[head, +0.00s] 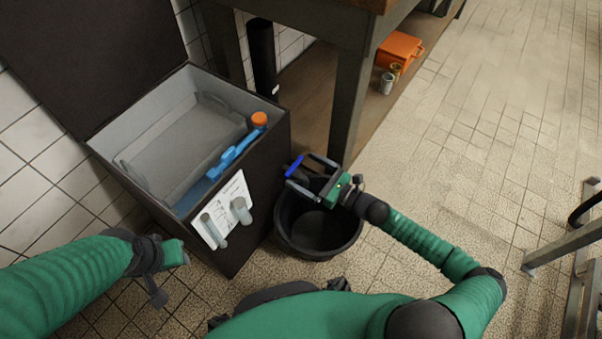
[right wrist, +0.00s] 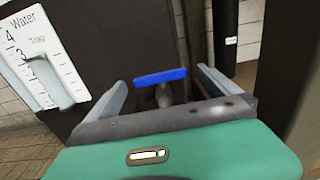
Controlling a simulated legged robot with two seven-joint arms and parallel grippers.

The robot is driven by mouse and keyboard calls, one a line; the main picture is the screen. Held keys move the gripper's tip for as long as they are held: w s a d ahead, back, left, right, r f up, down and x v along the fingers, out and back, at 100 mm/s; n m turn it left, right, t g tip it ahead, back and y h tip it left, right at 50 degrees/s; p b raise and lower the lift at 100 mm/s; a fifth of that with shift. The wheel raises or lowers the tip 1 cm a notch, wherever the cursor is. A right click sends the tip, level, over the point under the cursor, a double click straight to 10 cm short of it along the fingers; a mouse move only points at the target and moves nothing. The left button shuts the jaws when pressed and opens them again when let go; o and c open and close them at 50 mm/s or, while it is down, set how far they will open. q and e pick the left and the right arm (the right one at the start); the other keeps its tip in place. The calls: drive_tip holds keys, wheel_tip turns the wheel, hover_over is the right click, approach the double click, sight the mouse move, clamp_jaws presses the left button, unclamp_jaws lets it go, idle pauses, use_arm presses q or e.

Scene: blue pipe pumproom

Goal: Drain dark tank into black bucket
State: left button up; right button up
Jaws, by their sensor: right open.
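The dark tank (head: 262,205) stands at centre left with its lid open, holding a grey tray and blue parts. A blue-handled valve (head: 294,166) sticks out of its right side; the blue handle (right wrist: 161,77) also shows in the right wrist view. The black bucket (head: 285,232) stands on the floor beside the tank, below the valve. My right gripper (head: 311,174) is open above the bucket, its fingers on either side of the valve handle; contact cannot be told. My left gripper (head: 172,253) is at lower left, in front of the tank; its jaws are unclear.
A workbench (head: 345,75) stands behind the bucket, with an orange case (head: 400,49) and small cans (head: 387,83) on its lower shelf. A metal frame (head: 570,245) stands at the right. The tiled floor between is clear.

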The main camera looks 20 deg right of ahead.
drive_tip(key=shift+x, duration=1)
drive_tip(key=c, duration=1.3)
